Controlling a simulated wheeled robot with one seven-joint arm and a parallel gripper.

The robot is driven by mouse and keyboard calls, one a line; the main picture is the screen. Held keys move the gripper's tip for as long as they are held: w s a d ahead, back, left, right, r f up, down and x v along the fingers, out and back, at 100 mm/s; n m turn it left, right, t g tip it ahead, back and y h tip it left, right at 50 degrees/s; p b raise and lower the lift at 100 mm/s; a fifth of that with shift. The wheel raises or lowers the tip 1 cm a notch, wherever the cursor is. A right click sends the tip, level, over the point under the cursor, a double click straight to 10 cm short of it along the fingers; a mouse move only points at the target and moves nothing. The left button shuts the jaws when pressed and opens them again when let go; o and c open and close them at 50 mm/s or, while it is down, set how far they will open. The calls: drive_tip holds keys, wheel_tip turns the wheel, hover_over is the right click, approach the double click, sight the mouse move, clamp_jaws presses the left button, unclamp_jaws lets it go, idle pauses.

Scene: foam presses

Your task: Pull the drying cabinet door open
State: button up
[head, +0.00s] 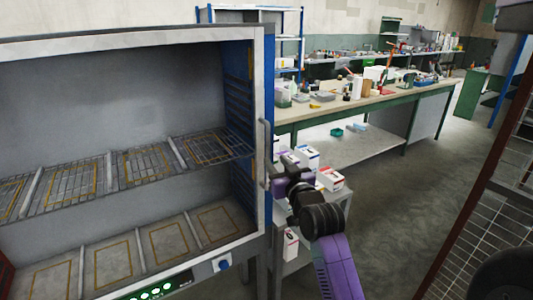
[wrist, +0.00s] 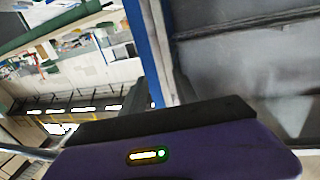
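The drying cabinet (head: 258,75) fills the left of the head view, with a grey front frame, blue sides and wire racks (head: 135,165) inside. Its interior shows through the front; I cannot tell whether a clear door pane covers it. A vertical grey handle (head: 264,140) runs along the right-hand front post. My gripper (head: 273,184) is at the handle's lower end, coming from the right; whether it touches or grips the handle is hidden. In the wrist view, the purple gripper body fills the bottom, with a blue cabinet edge (wrist: 147,50) beyond. The finger opening is not clear.
A small grey stand (head: 335,205) with several white boxes (head: 330,179) is beside my arm. A long green-framed workbench (head: 390,103) with clutter stands behind. Dark mesh (head: 475,225) is at the right. Grey floor is clear between bench and mesh.

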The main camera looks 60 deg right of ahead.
sight(269, 153)
drive_tip(key=p+x, duration=0.1)
drive_tip(key=x, duration=0.6)
drive_tip(key=shift+w+p, duration=0.15)
drive_tip(key=shift+p, duration=0.25)
clamp_jaws()
idle(1.0)
